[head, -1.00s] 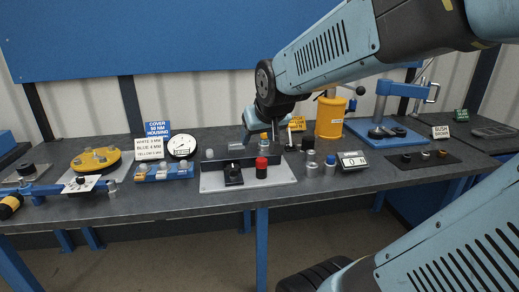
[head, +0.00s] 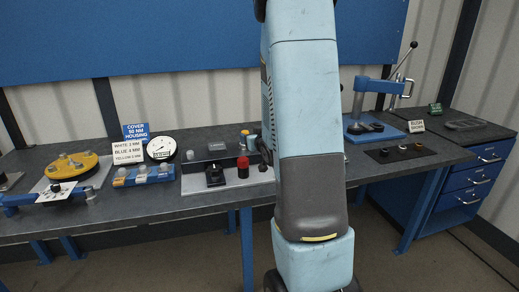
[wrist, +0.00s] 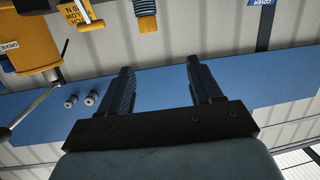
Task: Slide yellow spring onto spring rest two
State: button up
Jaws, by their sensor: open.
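My gripper (wrist: 156,70) shows in the wrist view with its two dark fingers spread and nothing between them. A banded teal piece with a yellow end (wrist: 146,14) is at the top edge of that view, beyond the fingertips and apart from them; I cannot tell whether it is a spring on a rest. In the head view a small piece with an orange top (head: 245,132) stands at the back of the bench beside a teal piece (head: 252,141). I cannot make out the yellow spring or spring rest two for certain. My arm hides my gripper in the head view.
The grey bench (head: 215,213) carries a white plate (head: 205,188) with a red-topped part (head: 243,166), a dial (head: 161,148) and a yellow disc (head: 72,166). A blue press (head: 366,105) stands right. A yellow container (wrist: 28,38) shows in the wrist view.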

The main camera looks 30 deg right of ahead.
aim_at(245, 131)
notch_tip(245, 131, down, 6)
jog(key=d+r+t, duration=0.1)
jog(key=d+t, duration=0.2)
jog(key=shift+y, duration=0.4)
jog(key=w, duration=0.9)
jog(key=w+d, duration=0.1)
jog(key=w, duration=0.3)
jog(key=shift+w+f, duration=0.2)
jog(key=shift+f, duration=0.05)
jog(key=shift+c, duration=0.3)
jog(key=c, duration=1.1)
jog(key=shift+r, duration=2.8)
jog(key=shift+r, duration=0.15)
jog(key=shift+r, duration=1.9)
